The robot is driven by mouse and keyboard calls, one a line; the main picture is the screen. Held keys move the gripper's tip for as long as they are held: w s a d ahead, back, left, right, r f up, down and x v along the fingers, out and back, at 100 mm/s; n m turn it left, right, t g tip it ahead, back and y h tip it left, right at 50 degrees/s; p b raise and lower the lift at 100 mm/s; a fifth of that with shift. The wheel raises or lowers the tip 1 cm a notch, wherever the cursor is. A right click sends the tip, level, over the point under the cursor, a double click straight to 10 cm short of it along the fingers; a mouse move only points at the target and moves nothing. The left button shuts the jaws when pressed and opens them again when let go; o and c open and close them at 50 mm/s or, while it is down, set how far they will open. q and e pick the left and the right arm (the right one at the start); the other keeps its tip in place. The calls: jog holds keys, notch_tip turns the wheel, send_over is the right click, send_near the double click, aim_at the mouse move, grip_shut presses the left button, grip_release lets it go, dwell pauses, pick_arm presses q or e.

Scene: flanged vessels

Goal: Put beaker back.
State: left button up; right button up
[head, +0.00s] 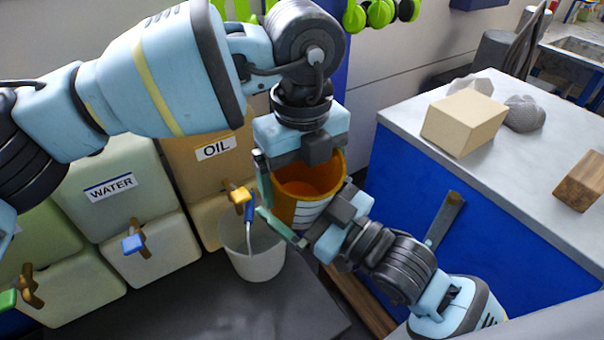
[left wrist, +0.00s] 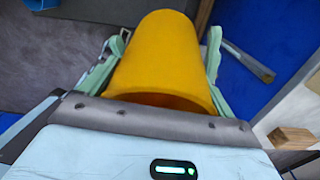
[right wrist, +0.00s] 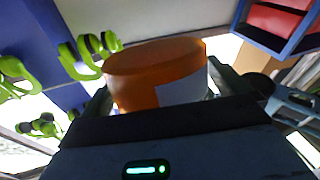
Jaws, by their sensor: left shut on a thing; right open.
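The orange-yellow beaker (head: 306,180) with a white label is held in the air in the middle of the head view. My left gripper (head: 300,165) is above it and shut on it. In the left wrist view the beaker (left wrist: 160,55) sits between the fingers of the left gripper (left wrist: 164,50). My right gripper (head: 312,212) comes from the lower right and is open at the beaker's label side. In the right wrist view the beaker (right wrist: 160,75) is between the open fingers of the right gripper (right wrist: 162,85). I cannot tell whether they touch it.
A white bucket (head: 254,262) stands below the oil tap (head: 240,195), close left of my grippers. Water (head: 110,185) and oil (head: 215,148) containers line the left. The white-topped blue counter (head: 400,115) at right holds a tan box (head: 463,122), grey stones and a wooden block (head: 580,182).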

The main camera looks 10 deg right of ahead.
jog(key=v, duration=0.7)
jog(key=shift+s+d, duration=0.2)
jog(key=s+d+f+m+g+h, duration=0.1)
jog(key=d+f+m+h, duration=0.25)
jog(key=f, duration=0.75)
jog(key=s+d+f+m+g+h, duration=0.15)
jog(key=f+h, duration=0.25)
jog(key=f, duration=0.6)
jog(key=s+d+f+m+g+h, duration=0.1)
jog(key=s+d+f+g, duration=0.1)
jog(key=s+f, duration=0.5)
jog(key=s+d+f+m+g+h, duration=0.1)
jog(key=s+f+m+g+h, duration=0.1)
jog(key=s+f, duration=0.6)
jog(key=shift+d+f, duration=0.4)
jog(key=shift+f, duration=0.5)
